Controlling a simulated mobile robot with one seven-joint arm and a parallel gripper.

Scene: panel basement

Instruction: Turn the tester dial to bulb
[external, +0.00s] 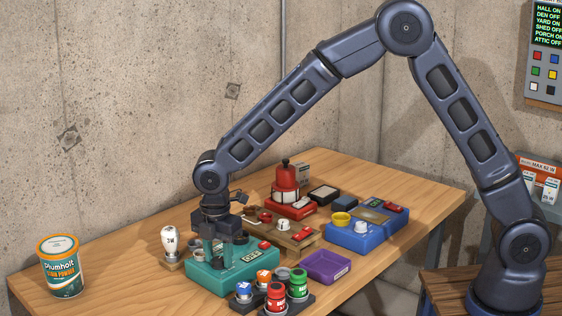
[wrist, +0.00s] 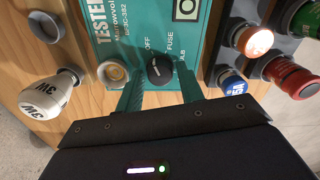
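The teal tester (external: 235,281) lies near the table's front edge in the external view; its lettered face (wrist: 123,22) fills the upper middle of the wrist view. Its black dial (wrist: 159,70) sits among the labels OFF, FUSE and a partly hidden one that appears to be BULB. I cannot tell for sure which label the dial points to. My gripper (wrist: 161,84) is open, its two teal fingers on either side of the dial, with gaps visible. In the external view my gripper (external: 219,254) points down over the tester and hides the dial.
A white bulb (external: 170,241) stands in a wooden holder left of the tester. Several coloured fuses (external: 276,297) stand in a dark rack in front. A purple tray (external: 326,266), a blue box (external: 352,239) and a red lantern (external: 286,177) lie right and behind. A can (external: 61,267) stands far left.

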